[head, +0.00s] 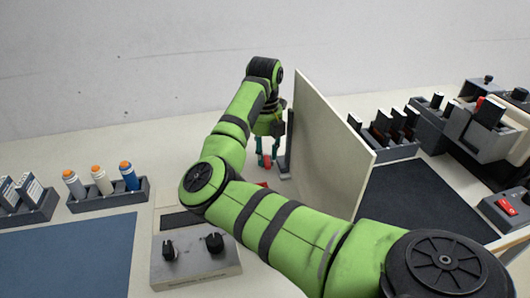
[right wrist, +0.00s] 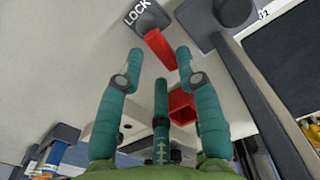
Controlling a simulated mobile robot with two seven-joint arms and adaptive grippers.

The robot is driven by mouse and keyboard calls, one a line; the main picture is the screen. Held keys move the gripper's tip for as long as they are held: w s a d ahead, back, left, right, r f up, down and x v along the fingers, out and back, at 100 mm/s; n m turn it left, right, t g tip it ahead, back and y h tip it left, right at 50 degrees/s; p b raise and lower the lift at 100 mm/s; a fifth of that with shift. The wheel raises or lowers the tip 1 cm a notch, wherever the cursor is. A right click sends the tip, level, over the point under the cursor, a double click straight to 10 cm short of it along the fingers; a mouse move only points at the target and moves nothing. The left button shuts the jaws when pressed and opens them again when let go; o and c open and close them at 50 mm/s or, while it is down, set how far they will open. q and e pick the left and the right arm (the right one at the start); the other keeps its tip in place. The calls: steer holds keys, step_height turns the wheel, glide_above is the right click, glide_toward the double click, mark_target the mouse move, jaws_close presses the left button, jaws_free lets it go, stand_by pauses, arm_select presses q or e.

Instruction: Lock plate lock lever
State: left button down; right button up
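The red lock lever (right wrist: 160,49) shows at the top of the right wrist view, on a dark mount beside a "LOCK" label (right wrist: 137,12). My right gripper (right wrist: 160,58) is open, with teal fingers on either side of the lever's free end and a third finger below. I see no clear contact with the lever. In the head view, the right gripper (head: 268,160) points down beside the upright pale panel (head: 325,120), with a small bit of red between its fingers. My arm hides part of the area. My left gripper is not in view.
A red hollow square part (right wrist: 182,106) lies near the right finger. In the head view, a grey knob box (head: 195,258) and a rack of capped bottles (head: 108,196) stand left of my arm. Racks and a grey device (head: 480,130) stand right of the panel.

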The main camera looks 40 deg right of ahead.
steer(key=shift+d+f, duration=0.1)
steer(key=shift+f, duration=0.8)
jaws_close()
steer(key=shift+f+n+b, duration=0.15)
steer(key=shift+n+b, duration=0.15)
steer(key=shift+b, duration=0.15)
steer(key=shift+s+d+n+b, duration=0.2)
steer(key=shift+n+b, duration=0.35)
steer(key=shift+n, duration=0.25)
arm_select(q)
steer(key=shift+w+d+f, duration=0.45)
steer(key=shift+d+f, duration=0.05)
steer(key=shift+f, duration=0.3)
arm_select(e)
steer(key=shift+r, duration=0.2)
jaws_free()
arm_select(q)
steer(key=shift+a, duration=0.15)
